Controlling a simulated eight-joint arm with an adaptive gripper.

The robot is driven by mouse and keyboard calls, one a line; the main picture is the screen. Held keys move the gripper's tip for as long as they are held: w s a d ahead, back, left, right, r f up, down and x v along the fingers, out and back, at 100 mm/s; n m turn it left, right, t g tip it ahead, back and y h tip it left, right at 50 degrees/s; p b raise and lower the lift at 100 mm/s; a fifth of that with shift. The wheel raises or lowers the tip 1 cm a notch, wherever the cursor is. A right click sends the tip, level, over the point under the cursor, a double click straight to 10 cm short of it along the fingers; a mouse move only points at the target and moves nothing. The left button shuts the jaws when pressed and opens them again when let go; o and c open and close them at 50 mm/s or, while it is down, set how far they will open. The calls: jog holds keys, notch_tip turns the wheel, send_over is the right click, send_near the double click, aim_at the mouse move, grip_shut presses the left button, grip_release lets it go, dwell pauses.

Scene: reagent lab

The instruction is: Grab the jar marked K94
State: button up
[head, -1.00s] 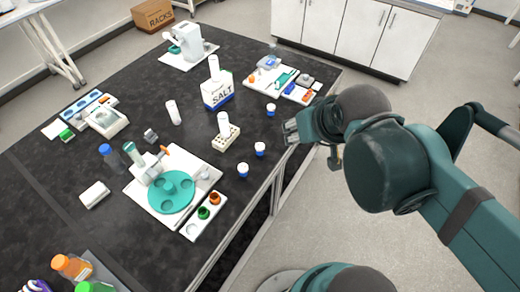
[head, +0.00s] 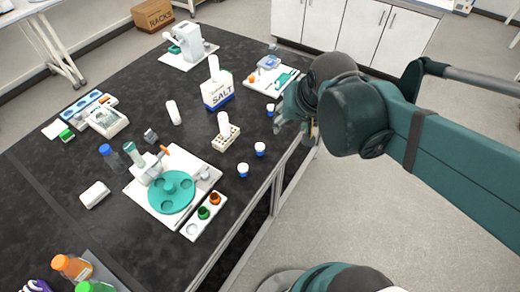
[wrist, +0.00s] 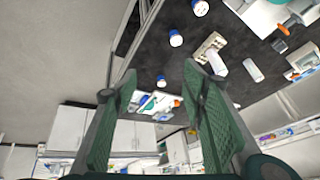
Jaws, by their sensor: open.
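Several small blue jars with white lids stand along the table's right edge. In the head view, the far one (head: 270,110) is beside my gripper (head: 279,122), the middle one (head: 260,149) is near the white tube rack, and the near one (head: 243,170) is by the teal plate. The wrist view shows the far jar (wrist: 161,81), middle jar (wrist: 176,39) and near jar (wrist: 200,8). My gripper (wrist: 159,72) is open and empty; in that view the far jar appears between its spread fingers. I cannot read the mark K94 on any jar.
The white tube rack (head: 226,138) with a bottle, the salt box (head: 216,91), and a white tray (head: 265,78) with tools stand nearby. A board with a teal plate (head: 171,192) lies at front. Bare black tabletop surrounds the jars.

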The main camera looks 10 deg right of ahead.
jog(key=w+a+f+m+g, duration=0.3)
jog(key=w+f+m, duration=0.3)
jog(key=w+f, duration=0.25)
jog(key=m+g, duration=0.2)
jog(key=m, duration=0.2)
send_over(260, 146)
jog(key=f, duration=1.1)
jog(key=shift+s+d, duration=0.1)
jog(key=shift+s, duration=0.15)
jog(key=shift+w+f+m, duration=0.15)
jog(key=shift+f+m, duration=0.35)
jog(key=shift+f, duration=0.15)
jog(key=shift+f, duration=0.1)
jog(key=shift+f, duration=1.2)
jog(key=shift+f, duration=0.1)
jog(key=shift+f+b, duration=0.45)
jog(key=shift+f, duration=2.05)
